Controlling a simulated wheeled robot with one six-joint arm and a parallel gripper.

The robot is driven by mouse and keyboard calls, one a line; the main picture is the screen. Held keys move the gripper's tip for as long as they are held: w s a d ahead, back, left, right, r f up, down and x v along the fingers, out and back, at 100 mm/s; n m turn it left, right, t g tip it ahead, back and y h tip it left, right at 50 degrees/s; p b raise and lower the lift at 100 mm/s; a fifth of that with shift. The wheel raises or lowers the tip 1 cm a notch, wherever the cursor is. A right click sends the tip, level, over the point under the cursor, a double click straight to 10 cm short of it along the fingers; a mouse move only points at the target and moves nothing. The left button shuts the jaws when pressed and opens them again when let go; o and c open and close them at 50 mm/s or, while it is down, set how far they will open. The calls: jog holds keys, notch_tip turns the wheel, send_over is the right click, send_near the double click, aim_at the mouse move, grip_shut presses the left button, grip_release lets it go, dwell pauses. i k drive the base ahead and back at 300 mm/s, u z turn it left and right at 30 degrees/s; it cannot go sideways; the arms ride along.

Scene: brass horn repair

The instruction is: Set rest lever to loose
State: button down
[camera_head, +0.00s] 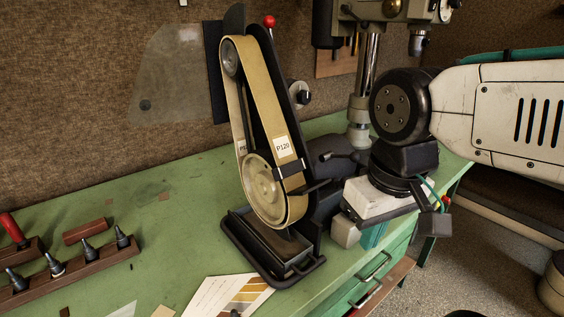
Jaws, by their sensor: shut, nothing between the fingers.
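The belt grinder (262,150) stands upright on the green bench, with a tan belt labelled P120. A small black work rest (290,168) sits against the front of the belt, just above the lower wheel. A thin dark bar (317,187) sticks out to the right beside the rest. It looks like the rest lever, but its setting cannot be told from here. My gripper (347,232) is right of the grinder's base, low and near the bench edge. It is shut and empty. It appears apart from the bar, though my wrist hides part of the area behind.
A red-knobbed lever (269,21) tops the grinder. A drill press (365,80) stands behind my arm. A wooden rack (70,272) of dark-tipped tools and a colour card (228,297) lie on the left and front of the bench (175,225). Drawers (372,267) are below.

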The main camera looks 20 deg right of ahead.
aim_at(355, 157)
jog(key=z, duration=1.3)
jog(key=k, duration=0.85)
jog(key=u, duration=1.7)
